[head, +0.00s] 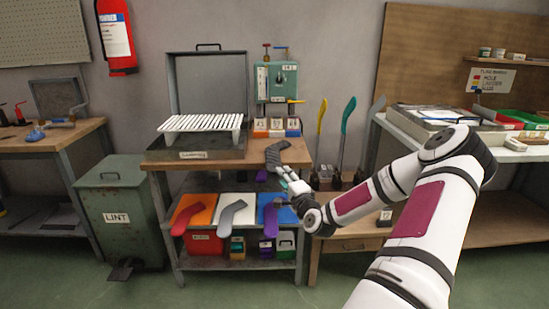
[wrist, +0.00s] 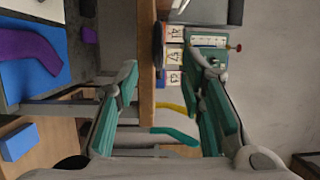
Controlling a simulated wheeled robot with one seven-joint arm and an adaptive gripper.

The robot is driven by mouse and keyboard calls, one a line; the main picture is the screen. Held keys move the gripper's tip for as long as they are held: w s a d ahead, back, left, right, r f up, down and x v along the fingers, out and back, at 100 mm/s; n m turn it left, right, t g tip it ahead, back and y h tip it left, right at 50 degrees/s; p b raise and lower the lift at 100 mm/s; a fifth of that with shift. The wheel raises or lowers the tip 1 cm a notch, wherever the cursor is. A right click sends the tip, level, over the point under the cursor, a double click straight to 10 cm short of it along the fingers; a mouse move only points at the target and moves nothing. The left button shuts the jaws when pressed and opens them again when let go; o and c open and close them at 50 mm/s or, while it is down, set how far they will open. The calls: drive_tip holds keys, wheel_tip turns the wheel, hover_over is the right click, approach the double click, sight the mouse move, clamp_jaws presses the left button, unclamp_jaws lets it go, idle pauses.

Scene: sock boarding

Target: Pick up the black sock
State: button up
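The black sock (head: 274,156) lies at the right end of the wooden bench top (head: 297,153), near its front edge. In the head view it looks dark grey and bent. In the wrist view a dark strip (wrist: 158,45) at the bench edge looks like the sock seen edge-on. My gripper (head: 281,178) is just in front of the bench edge, close to the sock's lower end. In the wrist view my gripper (wrist: 165,64) has its green-padded fingers spread wide, with the bench edge between them. Nothing is gripped. Contact with the sock cannot be told.
Red, grey (head: 232,214) and purple (head: 270,216) socks lie on coloured mats on the shelf below. A green machine (head: 277,83) with numbered blocks stands behind the sock. A white slatted rack (head: 201,122) is to its left. Upright coloured boards (head: 321,117) stand to the right.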

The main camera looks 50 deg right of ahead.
sight(275, 165)
drive_tip(key=b+x, duration=0.2)
drive_tip(key=x, duration=0.7)
drive_tip(key=shift+w+d+f, duration=0.1)
drive_tip(key=shift+w+d, duration=0.1)
drive_tip(key=shift+w, duration=0.1)
drive_tip(key=shift+c, duration=0.5)
clamp_jaws()
